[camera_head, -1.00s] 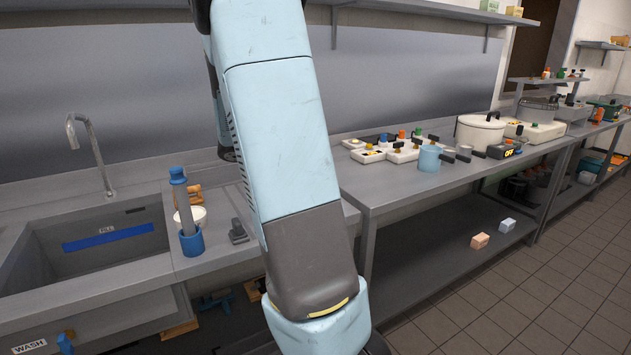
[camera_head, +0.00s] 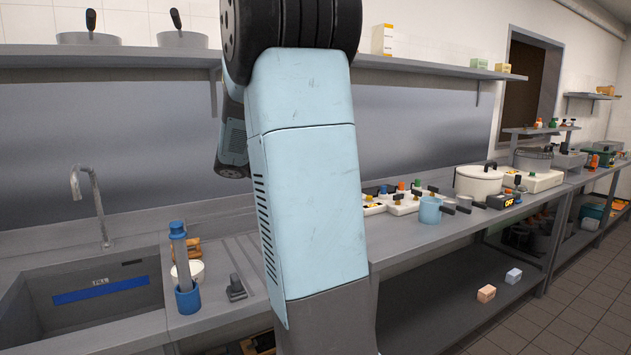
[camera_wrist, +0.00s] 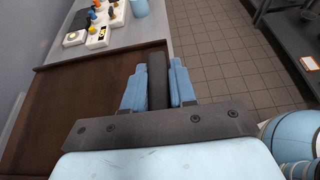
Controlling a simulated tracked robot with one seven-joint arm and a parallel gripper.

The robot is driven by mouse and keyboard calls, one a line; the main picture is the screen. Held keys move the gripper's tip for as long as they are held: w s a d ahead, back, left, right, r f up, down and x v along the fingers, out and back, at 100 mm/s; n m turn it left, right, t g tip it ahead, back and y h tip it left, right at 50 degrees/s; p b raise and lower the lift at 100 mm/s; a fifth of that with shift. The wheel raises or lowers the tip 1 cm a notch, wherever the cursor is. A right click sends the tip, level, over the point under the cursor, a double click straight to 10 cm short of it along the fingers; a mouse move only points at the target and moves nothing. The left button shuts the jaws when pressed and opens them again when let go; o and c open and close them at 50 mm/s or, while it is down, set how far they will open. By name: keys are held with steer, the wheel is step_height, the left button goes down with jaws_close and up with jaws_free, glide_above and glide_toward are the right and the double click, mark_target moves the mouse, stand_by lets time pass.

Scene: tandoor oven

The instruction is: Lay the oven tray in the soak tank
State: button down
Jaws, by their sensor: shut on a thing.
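My gripper (camera_wrist: 158,80) is shut on a dark grey bar-like part in the wrist view, between its blue fingers. A broad, flat, dark brown panel with a raised edge, which looks like the oven tray (camera_wrist: 70,105), lies beside and below the fingers. The held part appears to belong to it, but the join is hidden. The tray is not visible in the head view, where my arm hides the middle. A sunken metal basin, apparently the soak tank (camera_head: 140,312), is at lower left, with a blue strip and small label on its inner wall.
A tap (camera_head: 88,200) rises behind the basin. A blue cup with a tall tool (camera_head: 187,297) and a white bowl (camera_head: 190,270) stand right of it. The right counter holds a light blue mug (camera_head: 430,210), a white pot (camera_head: 481,181) and several small devices.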

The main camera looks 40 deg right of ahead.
steer(key=shift+r, duration=0.1)
steer(key=shift+w+r, duration=0.2)
steer(key=shift+r, duration=1.75)
